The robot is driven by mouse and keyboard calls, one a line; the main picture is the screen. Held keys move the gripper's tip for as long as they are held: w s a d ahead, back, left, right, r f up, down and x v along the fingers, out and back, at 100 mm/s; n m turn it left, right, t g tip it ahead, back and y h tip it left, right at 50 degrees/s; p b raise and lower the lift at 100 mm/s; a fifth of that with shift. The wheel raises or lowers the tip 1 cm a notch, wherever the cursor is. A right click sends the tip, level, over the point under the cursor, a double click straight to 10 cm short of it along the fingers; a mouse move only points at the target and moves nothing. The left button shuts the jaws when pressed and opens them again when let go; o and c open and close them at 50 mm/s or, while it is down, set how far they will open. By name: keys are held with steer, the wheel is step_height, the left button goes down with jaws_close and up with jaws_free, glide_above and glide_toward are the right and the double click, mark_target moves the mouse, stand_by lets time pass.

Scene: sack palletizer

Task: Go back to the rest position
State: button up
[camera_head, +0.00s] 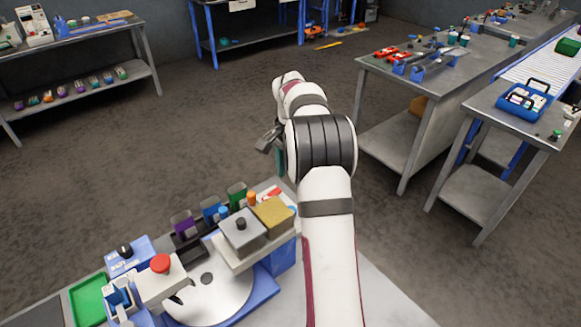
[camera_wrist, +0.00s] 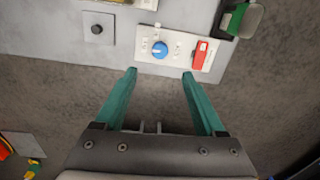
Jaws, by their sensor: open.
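My gripper (camera_head: 268,140) is at the end of my raised arm, above the floor just beyond the workbench (camera_head: 385,290) in the head view. In the wrist view my gripper (camera_wrist: 159,72) shows two teal fingers spread apart with nothing between them. The fingertips point toward a white panel (camera_wrist: 178,48) with a blue knob (camera_wrist: 160,49) and a red switch (camera_wrist: 199,55). The fingers appear apart from the panel. My arm hides part of the workbench in the head view.
The workbench holds a red button (camera_head: 160,263), a grey box (camera_head: 241,232), a yellow-topped box (camera_head: 272,215) and a green tray (camera_head: 88,299). Side tables with tools stand at the right (camera_head: 385,68) and back left (camera_head: 90,35). The floor between is clear.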

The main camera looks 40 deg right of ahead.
steer(key=shift+r, duration=1.55)
steer(key=shift+a, duration=0.1)
